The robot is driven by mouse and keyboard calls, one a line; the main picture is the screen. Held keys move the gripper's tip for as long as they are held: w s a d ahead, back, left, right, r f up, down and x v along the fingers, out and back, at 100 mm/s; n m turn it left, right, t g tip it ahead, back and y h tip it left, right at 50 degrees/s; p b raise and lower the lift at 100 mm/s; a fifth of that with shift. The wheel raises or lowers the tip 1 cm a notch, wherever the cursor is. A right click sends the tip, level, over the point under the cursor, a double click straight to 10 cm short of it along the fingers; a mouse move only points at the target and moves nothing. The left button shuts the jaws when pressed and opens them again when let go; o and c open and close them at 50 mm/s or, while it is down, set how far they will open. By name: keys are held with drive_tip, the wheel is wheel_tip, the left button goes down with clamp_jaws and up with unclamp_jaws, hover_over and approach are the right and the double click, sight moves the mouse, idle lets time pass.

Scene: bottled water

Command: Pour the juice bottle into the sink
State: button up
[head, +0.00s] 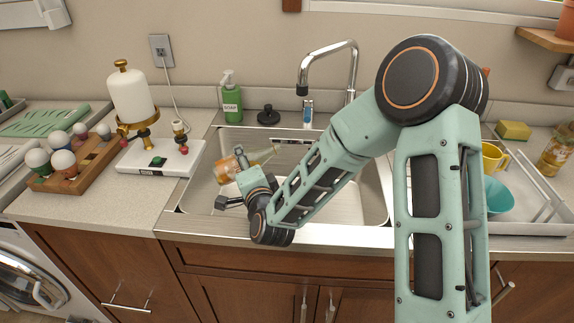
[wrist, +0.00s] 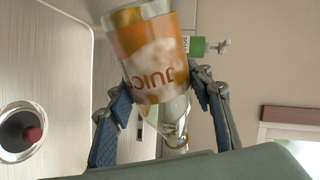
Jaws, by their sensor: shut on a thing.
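The juice bottle (head: 226,170) is clear with an orange and white label and lies steeply tilted, nearly on its side, above the sink (head: 372,196). In the head view its clear neck points right and a little up the picture. My gripper (head: 238,183) is shut on it over the left part of the sink. In the wrist view the bottle (wrist: 155,62) sits between both fingers of my gripper (wrist: 163,95), with its lettering upside down. I cannot tell how much liquid is inside. My forearm hides part of the basin.
A chrome faucet (head: 331,52), green soap bottle (head: 231,102) and black stopper (head: 268,115) stand behind the basin. A white appliance (head: 160,158) and wooden egg holder (head: 84,166) are at left. A yellow mug (head: 493,157) is at right. The wrist view shows a drain (wrist: 22,132) with something red.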

drive_tip(key=shift+w+d+m+p, duration=0.15)
drive_tip(key=shift+d+m+p, duration=0.15)
drive_tip(key=shift+m, duration=0.1)
drive_tip(key=shift+f+m+b, duration=0.7)
drive_tip(key=shift+b, duration=0.25)
idle(0.3)
drive_tip(key=shift+r+y, duration=0.25)
drive_tip(key=shift+y, duration=0.05)
drive_tip(key=shift+w+d+r+m+g+y+p, duration=0.1)
drive_tip(key=shift+d+r+m+g+y+p, duration=0.1)
drive_tip(key=shift+r+m+p, duration=0.35)
drive_tip(key=shift+w+d+r+m+g+y+p, duration=0.15)
drive_tip(key=shift+r+m+p, duration=0.1)
drive_tip(key=shift+r+m, duration=0.45)
idle(1.6)
